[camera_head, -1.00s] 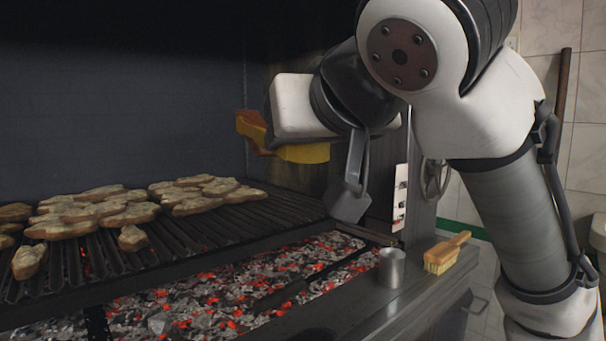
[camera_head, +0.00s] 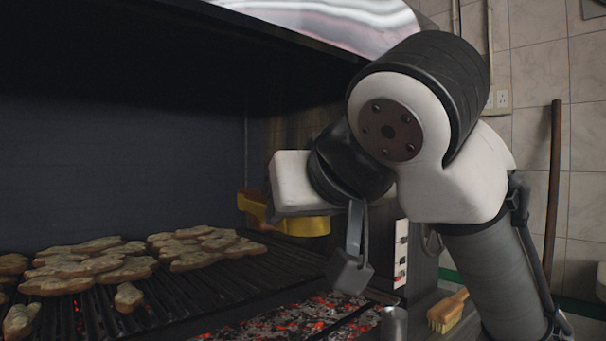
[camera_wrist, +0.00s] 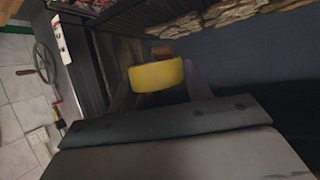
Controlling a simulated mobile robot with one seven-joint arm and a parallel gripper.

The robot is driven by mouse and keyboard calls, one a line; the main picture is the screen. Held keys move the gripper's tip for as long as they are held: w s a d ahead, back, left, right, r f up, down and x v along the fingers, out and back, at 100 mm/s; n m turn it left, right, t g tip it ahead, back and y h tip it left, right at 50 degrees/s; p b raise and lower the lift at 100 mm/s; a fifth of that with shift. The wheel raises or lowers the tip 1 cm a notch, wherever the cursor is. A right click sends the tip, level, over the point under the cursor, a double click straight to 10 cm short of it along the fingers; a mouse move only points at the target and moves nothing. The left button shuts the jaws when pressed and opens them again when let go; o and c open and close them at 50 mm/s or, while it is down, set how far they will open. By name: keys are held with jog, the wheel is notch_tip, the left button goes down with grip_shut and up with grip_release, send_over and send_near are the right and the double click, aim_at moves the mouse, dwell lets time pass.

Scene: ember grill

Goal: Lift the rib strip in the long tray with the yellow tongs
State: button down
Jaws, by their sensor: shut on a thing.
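The yellow tongs (camera_head: 306,226) are in my gripper (camera_wrist: 160,82), which is shut on them. In the wrist view the yellow body (camera_wrist: 157,76) sits between the fingers, with a small brown part just beyond it. In the head view my white hand covers the middle of the tongs, and a yellow-orange end (camera_head: 252,207) sticks out to the left. The tongs are above the right part of the grill, near its side wall. I cannot make out the long tray or the rib strip in either view.
Several browned pieces of food (camera_head: 90,268) lie on the dark grill grate (camera_head: 200,292). Glowing coals (camera_head: 310,318) lie below its front edge. A metal cup (camera_head: 394,325) and a wooden brush (camera_head: 447,312) stand on the right ledge. The hood (camera_head: 300,70) overhangs the grate.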

jog(key=shift+g+h+p, duration=0.6)
jog(key=shift+g+p, duration=1.8)
jog(key=shift+p, duration=1)
jog(key=shift+s, duration=0.1)
